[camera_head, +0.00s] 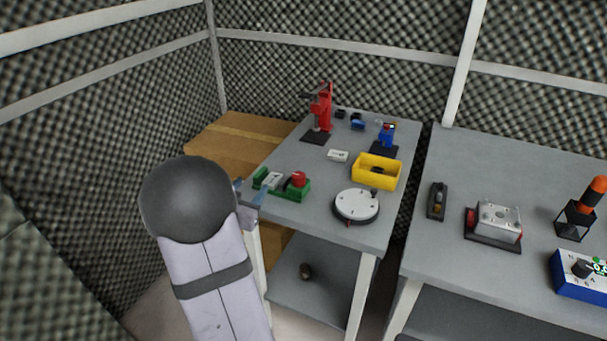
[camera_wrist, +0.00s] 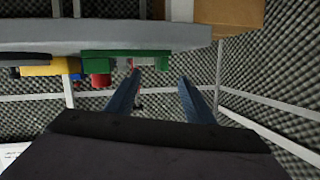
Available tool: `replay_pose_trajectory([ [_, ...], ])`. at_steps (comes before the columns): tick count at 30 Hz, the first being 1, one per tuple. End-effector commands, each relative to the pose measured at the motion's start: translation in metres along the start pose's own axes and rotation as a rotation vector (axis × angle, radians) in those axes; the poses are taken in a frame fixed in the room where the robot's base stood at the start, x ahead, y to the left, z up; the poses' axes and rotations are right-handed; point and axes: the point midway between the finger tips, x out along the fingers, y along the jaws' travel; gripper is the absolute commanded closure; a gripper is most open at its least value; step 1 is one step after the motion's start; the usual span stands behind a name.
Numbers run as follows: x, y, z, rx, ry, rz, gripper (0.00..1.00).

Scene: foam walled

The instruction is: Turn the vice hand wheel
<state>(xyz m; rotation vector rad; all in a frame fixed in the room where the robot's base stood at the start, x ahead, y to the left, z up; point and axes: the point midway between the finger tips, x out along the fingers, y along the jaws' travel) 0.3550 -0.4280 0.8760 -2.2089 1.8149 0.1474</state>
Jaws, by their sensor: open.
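The green vice (camera_head: 292,194) sits near the left edge of the left grey table. A red round part (camera_head: 298,179), which looks like its hand wheel, stands on top of it. In the wrist view the scene appears upside down; the green vice (camera_wrist: 112,57) hangs along the table edge, with the red part (camera_wrist: 100,80) below it. My gripper (camera_head: 248,192) is just left of the table, beside the vice and apart from the red part. In the wrist view its two blue fingers (camera_wrist: 160,80) are spread with nothing between them.
A white round dial plate (camera_head: 356,205) and a yellow bin (camera_head: 376,172) are right of the vice. A red press (camera_head: 322,108) stands farther back. Cardboard boxes (camera_head: 225,140) are behind left. A second table (camera_head: 450,260) stands right across a gap.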

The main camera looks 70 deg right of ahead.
Motion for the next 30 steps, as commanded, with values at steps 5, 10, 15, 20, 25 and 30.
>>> replay_pose_trajectory([
  [5, 0.021, 0.076, -0.026, 0.0, 0.181, 0.23, 0.52],
  [10, 0.032, 0.1, -0.025, -0.076, 0.258, 0.299, 0.52],
  [15, 0.035, 0.103, -0.025, -0.109, 0.277, 0.309, 0.52],
  [20, 0.036, 0.103, -0.027, -0.111, 0.278, 0.309, 0.52],
  [25, 0.047, 0.107, -0.031, -0.11, 0.279, 0.31, 0.52],
  [30, 0.067, 0.113, -0.037, -0.109, 0.279, 0.31, 0.52],
])
